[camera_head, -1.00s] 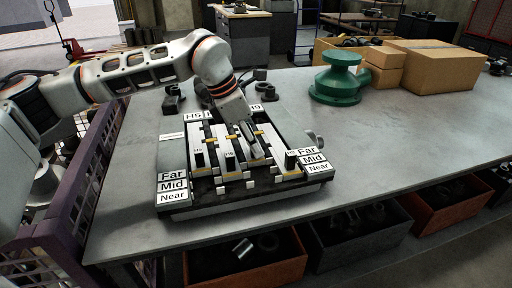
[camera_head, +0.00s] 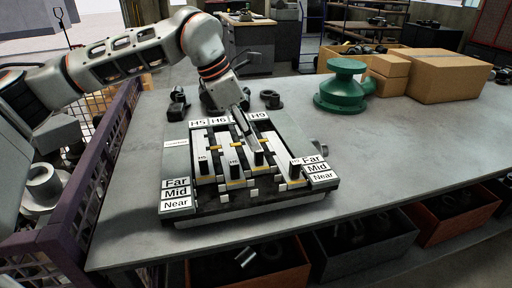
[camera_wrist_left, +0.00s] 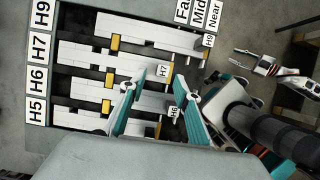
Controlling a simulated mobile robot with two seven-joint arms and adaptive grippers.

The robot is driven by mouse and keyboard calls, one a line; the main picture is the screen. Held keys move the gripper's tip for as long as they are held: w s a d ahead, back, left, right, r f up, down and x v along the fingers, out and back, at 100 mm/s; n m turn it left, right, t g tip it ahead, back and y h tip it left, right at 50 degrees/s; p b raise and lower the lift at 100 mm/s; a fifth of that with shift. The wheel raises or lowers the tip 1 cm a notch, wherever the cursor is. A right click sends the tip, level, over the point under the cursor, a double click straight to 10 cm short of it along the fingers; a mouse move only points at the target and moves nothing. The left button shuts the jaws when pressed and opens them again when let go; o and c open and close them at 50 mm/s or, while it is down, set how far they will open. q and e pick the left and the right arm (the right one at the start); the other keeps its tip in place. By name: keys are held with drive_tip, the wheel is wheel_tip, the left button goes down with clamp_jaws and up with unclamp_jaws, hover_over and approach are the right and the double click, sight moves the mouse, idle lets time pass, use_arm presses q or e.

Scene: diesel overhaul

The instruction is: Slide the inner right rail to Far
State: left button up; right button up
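The rail board (camera_head: 180,216) lies on the table with four pale rails labelled H5, H6, H7 and H9. The inner right rail, H7, has an upright black handle (camera_head: 258,159); its labelled top (camera_wrist_left: 163,71) shows in the left wrist view. It sits farther back than the H9 handle (camera_head: 295,172); its exact mark is unclear. My left gripper (camera_head: 250,138) is over the H7 rail. In the left wrist view its teal fingers (camera_wrist_left: 156,84) are spread, with the H7 handle just beyond the tips and the H6 handle (camera_wrist_left: 173,112) beside one finger. My right gripper (camera_wrist_left: 243,59) is open, away from the board.
Far, Mid and Near labels (camera_head: 176,193) mark both sides of the board. Dark metal parts (camera_head: 271,99) stand behind it. A green flanged part (camera_head: 342,88) and cardboard boxes (camera_head: 443,72) stand at the back right. The table's right side is clear.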

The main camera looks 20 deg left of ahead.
use_arm(q)
drive_tip(key=v, duration=0.6)
idle(0.4)
